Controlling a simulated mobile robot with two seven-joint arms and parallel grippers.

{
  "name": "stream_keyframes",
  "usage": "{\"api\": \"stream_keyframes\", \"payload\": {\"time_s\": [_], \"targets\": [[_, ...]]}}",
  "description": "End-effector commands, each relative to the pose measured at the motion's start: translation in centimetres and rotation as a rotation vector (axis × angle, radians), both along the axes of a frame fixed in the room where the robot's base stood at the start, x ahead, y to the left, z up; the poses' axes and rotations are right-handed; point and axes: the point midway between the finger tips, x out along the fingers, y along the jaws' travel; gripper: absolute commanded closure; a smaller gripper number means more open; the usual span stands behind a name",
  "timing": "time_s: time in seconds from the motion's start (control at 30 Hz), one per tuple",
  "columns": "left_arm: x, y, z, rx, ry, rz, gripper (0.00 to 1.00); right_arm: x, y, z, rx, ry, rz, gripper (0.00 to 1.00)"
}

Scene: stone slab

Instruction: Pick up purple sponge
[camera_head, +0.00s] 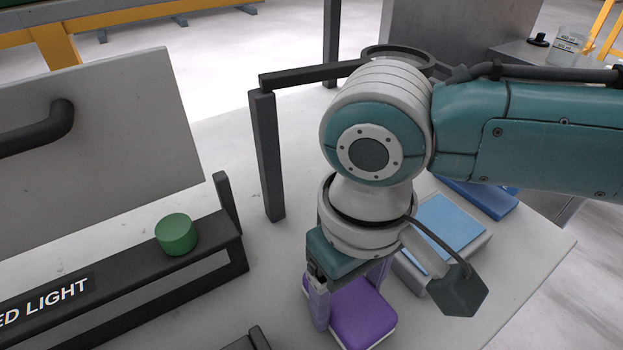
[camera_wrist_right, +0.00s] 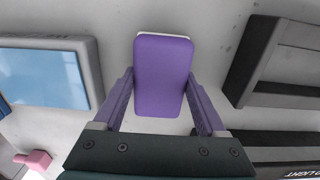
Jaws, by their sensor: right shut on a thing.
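The purple sponge (camera_head: 362,315) is a rounded block with a pale underside, low in the head view below my right wrist. It also shows at the top middle of the right wrist view (camera_wrist_right: 163,72). My right gripper (camera_head: 345,290) reaches down over it, with one purple-grey finger on each side. In the right wrist view my right gripper (camera_wrist_right: 162,95) is shut on the sponge, a finger along each long edge. I cannot tell whether the sponge touches the slab. My left gripper is not in view.
A grey box with a blue top (camera_head: 442,232) stands right of the sponge. A dark fixture with a green button (camera_head: 177,235) is at left, beside a grey panel (camera_head: 100,150). A dark post frame (camera_head: 266,155) stands behind. A pink block (camera_wrist_right: 35,160) shows low left in the wrist view.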

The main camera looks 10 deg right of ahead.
Motion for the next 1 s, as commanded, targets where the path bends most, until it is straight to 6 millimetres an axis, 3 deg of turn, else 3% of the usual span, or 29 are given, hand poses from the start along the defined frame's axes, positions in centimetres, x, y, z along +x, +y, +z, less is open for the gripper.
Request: {"api": "stream_keyframes", "payload": {"time_s": [0.23,0.5,0.7,0.83,1.0], "targets": [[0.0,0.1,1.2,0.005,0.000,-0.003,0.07,0.1,0.0,3.3,0.001,-0.004,0.000,0.79],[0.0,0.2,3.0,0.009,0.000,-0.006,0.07,0.2,0.0,11.6,0.004,-0.007,0.001,0.79],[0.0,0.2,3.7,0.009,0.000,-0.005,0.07,0.1,0.1,16.6,0.003,-0.004,-0.001,0.79],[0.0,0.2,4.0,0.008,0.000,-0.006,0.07,0.1,0.1,18.6,0.002,-0.002,0.000,0.79],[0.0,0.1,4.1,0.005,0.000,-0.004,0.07,0.1,0.0,19.8,0.002,-0.002,-0.001,0.79]]}}
